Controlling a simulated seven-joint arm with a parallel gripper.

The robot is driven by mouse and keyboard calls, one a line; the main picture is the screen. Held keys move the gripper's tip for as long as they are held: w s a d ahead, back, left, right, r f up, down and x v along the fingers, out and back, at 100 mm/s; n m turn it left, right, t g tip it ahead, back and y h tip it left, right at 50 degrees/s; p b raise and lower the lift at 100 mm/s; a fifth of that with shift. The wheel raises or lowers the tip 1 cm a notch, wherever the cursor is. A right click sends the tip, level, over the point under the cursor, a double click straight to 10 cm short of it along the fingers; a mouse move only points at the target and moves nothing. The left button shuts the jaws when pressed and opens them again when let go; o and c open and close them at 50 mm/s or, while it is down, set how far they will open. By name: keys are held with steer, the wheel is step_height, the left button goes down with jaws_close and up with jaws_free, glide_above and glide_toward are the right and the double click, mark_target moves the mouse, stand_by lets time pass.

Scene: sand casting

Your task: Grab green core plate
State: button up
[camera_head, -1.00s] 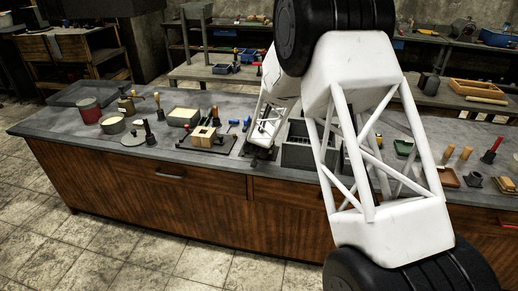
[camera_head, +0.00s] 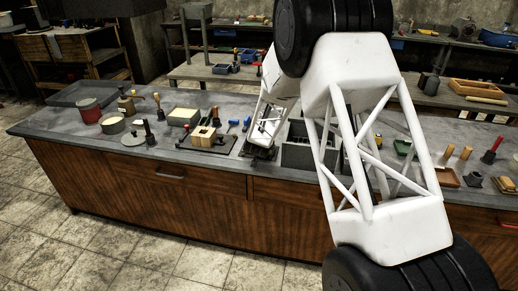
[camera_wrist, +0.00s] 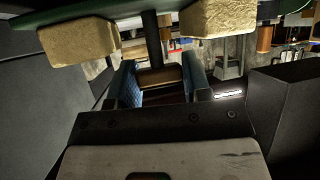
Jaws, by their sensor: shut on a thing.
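The green core plate (camera_wrist: 60,18) shows as a dark green edge across the top of the wrist view. Two pale sandy blocks (camera_wrist: 80,40) sit against its near face, one on each side. A dark post runs from the plate down to a brownish grip piece (camera_wrist: 160,77). My gripper (camera_wrist: 163,84) is shut on this grip piece, with one blue-grey finger on each side. Most of the plate is outside the wrist view. In the head view my gripper's end (camera_head: 258,150) is low over the bench, and what it holds is too small to make out.
A grey open box (camera_head: 297,154) stands right of my gripper, partly behind my arm. A board with a wooden frame (camera_head: 204,139) lies to the left. Pots, tools and a pale-filled tray (camera_head: 184,116) stand further left. My arm hides the bench's middle right.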

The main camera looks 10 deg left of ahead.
steer(key=shift+c, duration=1)
steer(key=shift+r, duration=0.2)
steer(key=shift+r, duration=4.85)
